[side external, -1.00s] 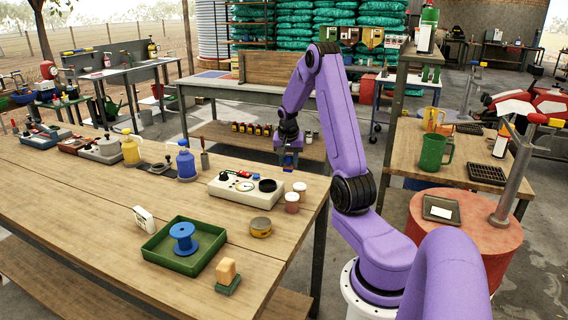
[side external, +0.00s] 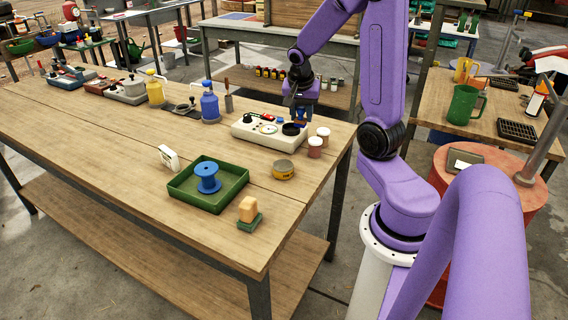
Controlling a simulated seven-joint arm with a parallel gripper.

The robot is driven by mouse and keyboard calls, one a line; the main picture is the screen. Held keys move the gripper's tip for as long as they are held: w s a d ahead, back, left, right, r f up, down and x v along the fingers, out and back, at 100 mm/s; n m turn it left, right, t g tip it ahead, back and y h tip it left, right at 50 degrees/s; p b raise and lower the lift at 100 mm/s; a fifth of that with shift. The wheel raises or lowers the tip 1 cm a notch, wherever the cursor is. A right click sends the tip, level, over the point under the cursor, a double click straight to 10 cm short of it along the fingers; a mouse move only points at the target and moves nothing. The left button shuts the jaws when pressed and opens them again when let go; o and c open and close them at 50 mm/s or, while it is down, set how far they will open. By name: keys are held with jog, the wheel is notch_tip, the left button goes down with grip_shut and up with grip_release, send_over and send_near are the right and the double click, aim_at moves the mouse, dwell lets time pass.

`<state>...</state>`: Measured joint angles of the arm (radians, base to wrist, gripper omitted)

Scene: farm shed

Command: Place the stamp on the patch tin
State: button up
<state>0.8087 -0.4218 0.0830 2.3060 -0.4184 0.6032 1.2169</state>
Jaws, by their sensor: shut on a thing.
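The patch tin (side external: 284,169) looks like the low round yellow tin with a dark label, on the wooden bench near its right edge. My gripper (side external: 302,113) is above the back right of the white gauge box, behind the tin and higher than it. It is shut on a small dark-blue thing (side external: 303,118), mostly hidden by the fingers; I cannot tell for sure that this is the stamp. A tan block on a green base (side external: 248,213) stands at the bench's front edge and has a stamp-like shape too.
A small white device (side external: 168,157) stands farther left. Bare bench surrounds the tin's front.

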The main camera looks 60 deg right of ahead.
aim_at(285, 161)
jog(key=s+a+r+m, duration=0.1)
jog(key=s+a+r, duration=0.1)
jog(key=s+a, duration=0.9)
jog(key=w+d+f, duration=0.2)
jog(key=w+f, duration=0.1)
jog(key=w, duration=0.4)
jog(key=shift+w+f, duration=0.2)
jog(key=w+d+f, duration=0.1)
jog(key=w+f, duration=0.1)
jog(key=w+d+f, duration=0.1)
jog(key=w+f, duration=0.1)
jog(key=w+d+f, duration=0.1)
jog(key=w+f, duration=0.1)
jog(key=shift+d+f, duration=0.15)
jog(key=shift+w+f, duration=0.1)
jog(key=shift+f, duration=0.15)
jog(key=shift+a+x, duration=0.15)
jog(key=shift+x, duration=0.65)
jog(key=shift+a+x, duration=0.2)
jog(key=shift+x, duration=0.55)
jog(key=shift+f, duration=0.2)
jog(key=o, duration=1)
